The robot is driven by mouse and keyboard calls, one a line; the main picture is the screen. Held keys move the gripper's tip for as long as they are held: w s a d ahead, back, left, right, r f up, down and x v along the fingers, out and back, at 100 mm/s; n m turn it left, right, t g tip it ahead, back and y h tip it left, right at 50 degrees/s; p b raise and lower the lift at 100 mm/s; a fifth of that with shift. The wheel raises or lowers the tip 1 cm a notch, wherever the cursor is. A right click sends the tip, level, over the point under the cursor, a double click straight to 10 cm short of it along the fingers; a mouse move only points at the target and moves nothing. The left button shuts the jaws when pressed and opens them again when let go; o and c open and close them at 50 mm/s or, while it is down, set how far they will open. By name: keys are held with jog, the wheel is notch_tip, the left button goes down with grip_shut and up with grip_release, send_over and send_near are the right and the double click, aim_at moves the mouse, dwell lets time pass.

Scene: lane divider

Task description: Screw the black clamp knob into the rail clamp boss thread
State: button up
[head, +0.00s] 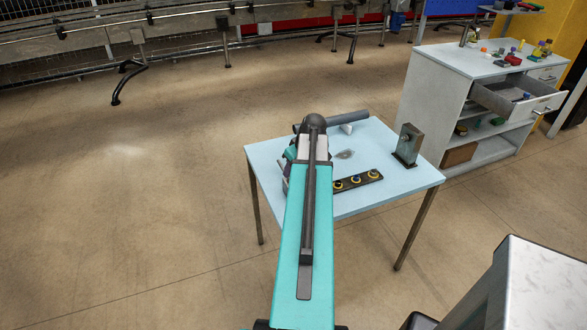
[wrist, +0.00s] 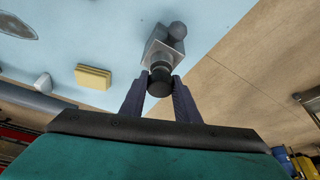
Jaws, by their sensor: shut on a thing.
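In the wrist view my gripper (wrist: 160,79) is shut on the black clamp knob (wrist: 159,87), a short dark cylinder between its two fingertips. The grey rail clamp (wrist: 160,48) is directly beyond the knob, with its round boss (wrist: 160,67) facing the gripper. The knob is in line with the boss and appears to meet it. The thread is hidden, so I cannot tell how deep the knob sits. In the head view my arm hides the knob, the clamp and most of the gripper.
The clamp is near an edge of the light blue table (head: 400,180). A yellow block (wrist: 93,77) and a grey tube (head: 347,117) are nearby. A dark strip with yellow rings (head: 357,180) and an upright grey block (head: 408,145) stand to the right. A white cabinet (head: 435,100) is beyond.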

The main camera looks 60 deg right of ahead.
dwell(0.4)
jog(key=shift+m+h, duration=0.3)
jog(key=shift+m, duration=0.7)
jog(key=shift+m+g+h, duration=0.3)
jog(key=shift+m+h, duration=0.1)
jog(key=shift+m, duration=0.7)
jog(key=shift+m, duration=0.4)
jog(key=shift+d, duration=0.1)
jog(key=shift+m+h, duration=0.3)
jog(key=shift+m, duration=0.2)
